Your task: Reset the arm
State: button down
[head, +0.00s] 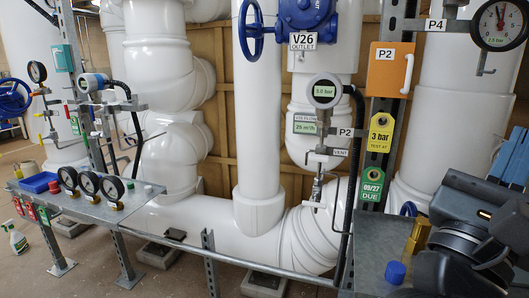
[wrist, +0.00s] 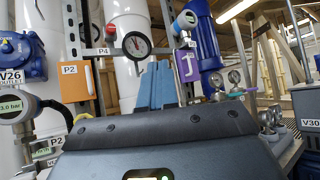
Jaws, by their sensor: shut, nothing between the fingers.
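My gripper (wrist: 155,70) shows in the wrist view as two blue fingers side by side, shut with nothing between them, beyond my dark wrist housing. In the head view my folded dark arm fills the lower right corner, and the gripper's fingers (head: 514,150) show at the right edge. The gripper is raised in front of the pipes and appears clear of the fittings, though its exact distance from them cannot be told.
An orange P2 box (head: 390,70) and a P4 gauge (head: 499,25) are near the arm. A yellow tag (head: 380,132) and a green tag (head: 372,185) hang on the post. A bench (head: 85,207) with several gauges stands left. Bare floor shows at lower left.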

jog(key=s+a+f+m+y+p, duration=0.1)
jog(key=s+a+f+m+y, duration=0.1)
jog(key=s+f+m+y, duration=0.9)
jog(key=s+a+f+m+y+p, duration=0.2)
jog(key=s+a+f+m+y, duration=0.1)
jog(key=s+f+m+y, duration=0.7)
jog(key=s+f+m, duration=0.3)
jog(key=s+f, duration=0.3)
jog(key=s, duration=0.3)
jog(key=shift+a+y, duration=0.25)
jog(key=shift+y, duration=0.15)
jog(key=c, duration=1.8)
grip_release()
